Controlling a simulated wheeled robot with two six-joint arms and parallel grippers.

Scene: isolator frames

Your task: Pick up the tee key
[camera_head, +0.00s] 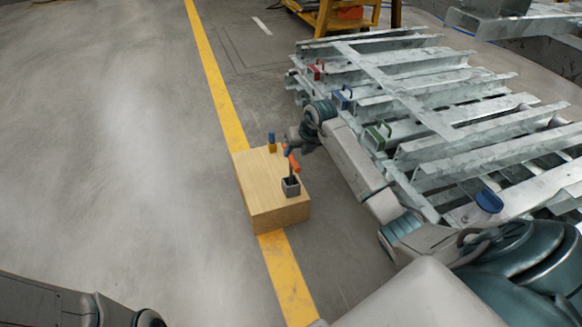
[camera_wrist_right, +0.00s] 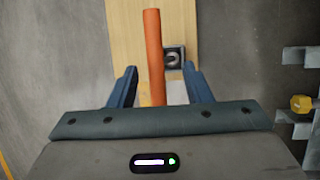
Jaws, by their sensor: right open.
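The tee key (camera_head: 293,163) has an orange crossbar handle and stands in a dark square socket (camera_head: 291,186) on a wooden block (camera_head: 262,196). In the right wrist view the orange handle (camera_wrist_right: 154,50) runs lengthwise between the two blue fingers, and the socket (camera_wrist_right: 174,58) shows just right of it. My right gripper (camera_head: 279,146) is over the block near the handle; in its wrist view, the gripper (camera_wrist_right: 160,84) is open, with a finger on each side of the handle and gaps visible. The key's lower shaft is hidden in the socket. My left gripper is out of view.
A galvanized steel frame (camera_head: 395,85) with red, blue and green handled pieces lies right of the block. The block stands on a yellow floor line (camera_head: 215,75). Floor to the left is clear. A yellow cart (camera_head: 335,15) stands at the back.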

